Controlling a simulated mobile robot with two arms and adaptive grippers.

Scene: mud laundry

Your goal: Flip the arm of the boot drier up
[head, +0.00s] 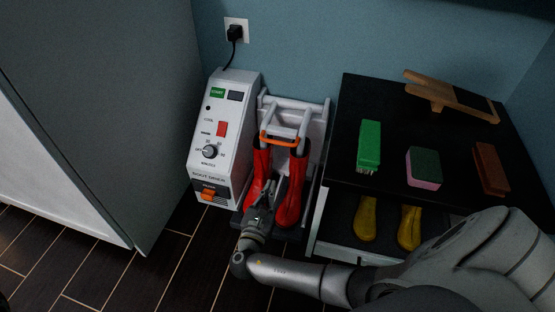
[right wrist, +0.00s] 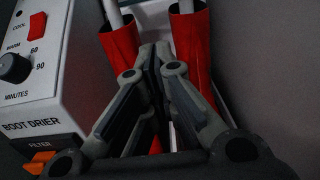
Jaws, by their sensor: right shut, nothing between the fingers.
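The boot drier (head: 222,135) stands against the wall, a white box with a dial, a red switch and a start label; its panel also shows in the right wrist view (right wrist: 45,75). Beside it is its grey tube frame with an orange-handled arm (head: 280,138). Two red boots (head: 291,190) stand under the frame, with grey tubes going into their tops. My right gripper (head: 265,190) is in front of and between the boots, below the orange handle. In the right wrist view its fingers (right wrist: 155,55) are together and empty, between the red boots (right wrist: 192,50). My left gripper is not in view.
A black bench (head: 390,110) at right holds a green brush (head: 369,143), a pink-green sponge (head: 424,167), a brown block (head: 490,168) and a wooden boot jack (head: 452,97). Yellow boots (head: 409,228) are on its lower shelf. A grey cabinet (head: 120,90) is at left.

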